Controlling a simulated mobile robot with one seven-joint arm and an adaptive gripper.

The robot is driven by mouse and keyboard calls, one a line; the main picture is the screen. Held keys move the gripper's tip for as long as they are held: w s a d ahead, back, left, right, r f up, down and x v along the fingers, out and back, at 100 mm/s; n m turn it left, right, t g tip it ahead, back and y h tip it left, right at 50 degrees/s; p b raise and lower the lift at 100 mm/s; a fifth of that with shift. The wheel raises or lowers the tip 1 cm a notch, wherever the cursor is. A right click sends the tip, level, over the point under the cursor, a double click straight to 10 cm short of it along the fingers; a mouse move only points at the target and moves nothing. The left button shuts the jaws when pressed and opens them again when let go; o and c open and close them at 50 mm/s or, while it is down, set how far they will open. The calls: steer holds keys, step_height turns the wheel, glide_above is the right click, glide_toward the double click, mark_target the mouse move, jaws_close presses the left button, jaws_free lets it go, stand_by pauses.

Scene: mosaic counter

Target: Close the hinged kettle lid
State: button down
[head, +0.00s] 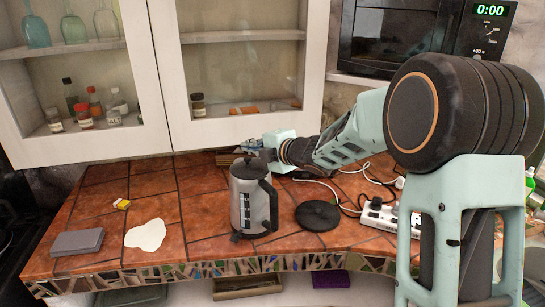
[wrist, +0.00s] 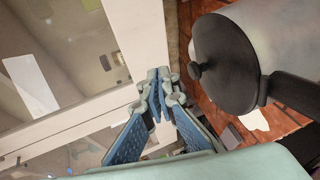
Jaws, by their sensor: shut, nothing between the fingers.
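The kettle (head: 241,205) is a grey metal cylinder with a black handle on its right side, upright on the tiled counter. Its black round lid (wrist: 228,65), with a small knob, shows in the wrist view at the kettle's mouth, knob side facing out. Whether the lid is fully seated I cannot tell. In the head view the kettle's top is partly confused with my gripper. My gripper (wrist: 160,85) is shut and empty, its blue-padded fingers left of the lid and apart from it in the wrist view. In the head view it is just behind the kettle's top.
A black round disc (head: 318,215) and a white power strip (head: 385,215) with cables lie to the right. Wall cabinets (head: 240,90) hang close behind.

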steer(key=shift+w+a+p, duration=0.25)
steer(key=shift+p, duration=0.4)
steer(key=shift+w+a+f+g+h+p, duration=0.15)
steer(key=shift+w+f+g+h+p, duration=0.05)
steer(key=shift+f+g+h+p, duration=0.4)
steer(key=shift+s+f, duration=0.1)
steer(key=shift+f, duration=0.05)
steer(key=shift+s+d+f+b, duration=0.2)
steer(key=shift+s+d+b, duration=0.05)
steer(key=shift+d+b, duration=0.1)
steer(key=shift+s+d+f, duration=0.1)
steer(key=shift+s, duration=0.15)
